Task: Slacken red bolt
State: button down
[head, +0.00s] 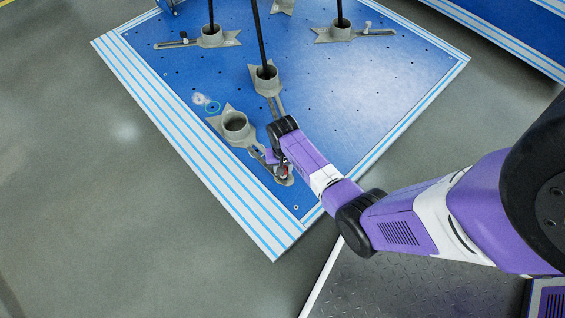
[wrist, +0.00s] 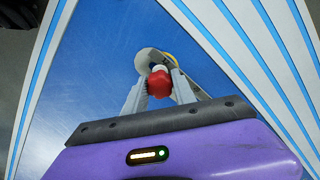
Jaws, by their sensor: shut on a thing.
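The red bolt (wrist: 159,84) shows in the wrist view between the two fingers of my gripper (wrist: 160,88). The fingers are shut on its red head from both sides. The bolt sits at the end of a grey metal clamp arm (wrist: 143,56), which lies on the blue platform. In the head view, my gripper (head: 280,172) is at the clamp arm's near end, and a small bit of the red bolt (head: 283,171) shows there. The clamp arm runs from a grey socket (head: 235,122). The lower part of the bolt is hidden.
The blue platform (head: 340,110) has small holes and a white and blue striped edge (head: 180,130). Other grey sockets (head: 266,74) hold upright black rods (head: 259,35). Grey floor (head: 120,220) at left is clear.

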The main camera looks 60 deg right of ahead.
jog(key=n, duration=0.3)
jog(key=shift+p, duration=0.3)
jog(key=shift+n, duration=0.3)
jog(key=shift+r+n+p, duration=0.1)
jog(key=shift+n+p, duration=0.2)
jog(key=shift+n, duration=1.5)
jog(key=n+p, duration=0.1)
jog(key=n, duration=0.1)
jog(key=shift+n, duration=1)
jog(key=n, duration=0.4)
jog(key=shift+p, duration=0.4)
